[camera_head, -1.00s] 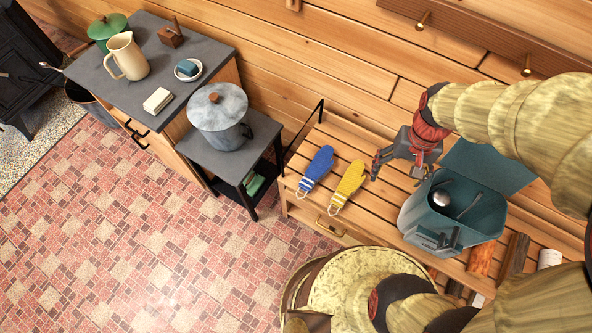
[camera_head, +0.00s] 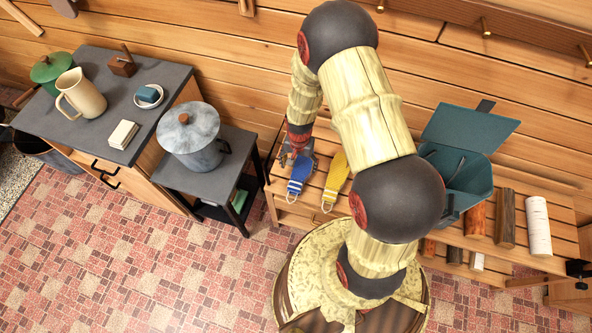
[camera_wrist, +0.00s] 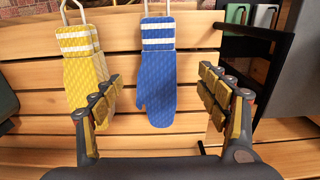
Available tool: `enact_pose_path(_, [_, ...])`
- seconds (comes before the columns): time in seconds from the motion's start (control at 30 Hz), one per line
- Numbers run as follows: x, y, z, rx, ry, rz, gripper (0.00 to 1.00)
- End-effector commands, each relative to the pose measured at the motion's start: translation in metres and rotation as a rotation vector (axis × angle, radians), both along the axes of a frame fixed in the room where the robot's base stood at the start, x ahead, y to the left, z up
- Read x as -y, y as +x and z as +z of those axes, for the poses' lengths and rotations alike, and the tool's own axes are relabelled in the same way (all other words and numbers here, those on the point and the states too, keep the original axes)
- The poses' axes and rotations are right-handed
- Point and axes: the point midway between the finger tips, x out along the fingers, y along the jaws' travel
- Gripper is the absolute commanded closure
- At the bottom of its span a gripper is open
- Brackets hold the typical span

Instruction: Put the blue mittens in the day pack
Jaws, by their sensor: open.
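The blue mittens (camera_head: 298,178) lie on the slatted wooden bench, with white striped cuffs toward the front edge. In the wrist view the blue mittens (camera_wrist: 161,78) sit flat between my two open fingers, seen from above. My gripper (camera_head: 297,148) is over their far end in the head view; its fingers (camera_wrist: 162,108) are apart and empty. The day pack (camera_head: 462,172) is a teal open pack on the bench to the right, its flap raised. My arm hides part of the pack's left side and the bench's middle.
Yellow mittens (camera_head: 335,182) lie close beside the blue ones, at the left in the wrist view (camera_wrist: 86,70). A black metal frame stands at the bench's end by the side table (camera_head: 225,175) with a pot (camera_head: 190,140). Logs (camera_head: 507,218) lie right of the pack.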

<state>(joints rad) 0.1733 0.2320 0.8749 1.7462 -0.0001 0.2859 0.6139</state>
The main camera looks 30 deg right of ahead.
Motion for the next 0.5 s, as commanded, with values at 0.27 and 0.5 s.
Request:
enact_pose_path(0.27, [0.001, 0.000, -0.027, -0.002, 0.001, -0.003, 0.25])
enact_pose_path(0.5, [0.008, 0.000, -0.053, -0.004, 0.001, -0.005, 0.25])
